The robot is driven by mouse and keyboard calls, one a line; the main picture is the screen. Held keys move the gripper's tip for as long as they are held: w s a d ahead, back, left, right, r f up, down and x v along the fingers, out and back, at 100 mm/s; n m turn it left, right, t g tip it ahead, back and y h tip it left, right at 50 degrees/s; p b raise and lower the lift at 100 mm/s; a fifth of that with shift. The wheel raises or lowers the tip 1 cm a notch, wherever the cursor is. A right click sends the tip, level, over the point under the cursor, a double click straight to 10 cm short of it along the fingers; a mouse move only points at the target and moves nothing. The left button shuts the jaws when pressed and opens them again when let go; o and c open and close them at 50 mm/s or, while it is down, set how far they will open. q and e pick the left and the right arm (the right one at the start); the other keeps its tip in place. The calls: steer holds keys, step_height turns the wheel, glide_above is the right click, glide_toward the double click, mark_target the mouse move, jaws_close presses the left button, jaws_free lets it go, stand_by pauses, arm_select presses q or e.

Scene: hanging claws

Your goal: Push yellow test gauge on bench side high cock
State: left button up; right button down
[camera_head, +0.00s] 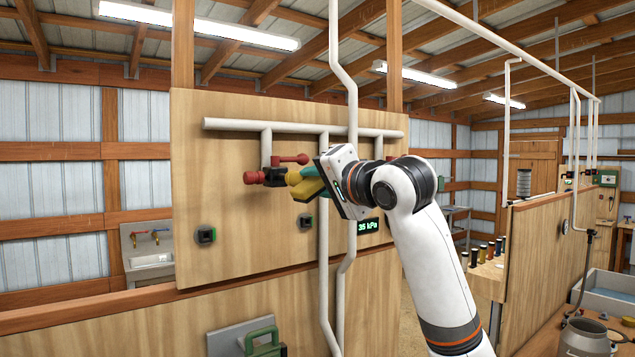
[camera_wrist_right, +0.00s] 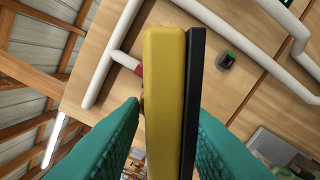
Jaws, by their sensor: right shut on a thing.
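The yellow test gauge (camera_head: 308,189) is in my right gripper (camera_head: 314,181), in front of the upper part of the wooden panel. In the right wrist view the gauge (camera_wrist_right: 164,80), yellow with a black side, stands between the teal fingers of my right gripper (camera_wrist_right: 170,118). The cock (camera_head: 274,176) on the left drop pipe has a black body, a red lever (camera_head: 290,160) and a red end (camera_head: 253,177) pointing left. The gauge is close to the cock's right side; I cannot tell whether they touch. My left gripper is not in view.
White pipes (camera_head: 350,90) run across and down the wooden panel (camera_head: 225,150), close to my right gripper. A green 35 kPa display (camera_head: 368,226) and a dark square fitting (camera_head: 206,235) are below.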

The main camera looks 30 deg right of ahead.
steer(key=shift+w, duration=0.2)
stand_by(0.5)
steer(key=shift+w+a, duration=0.15)
steer(key=shift+w, duration=0.6)
steer(key=shift+w+a, duration=0.1)
steer(key=shift+w, duration=0.65)
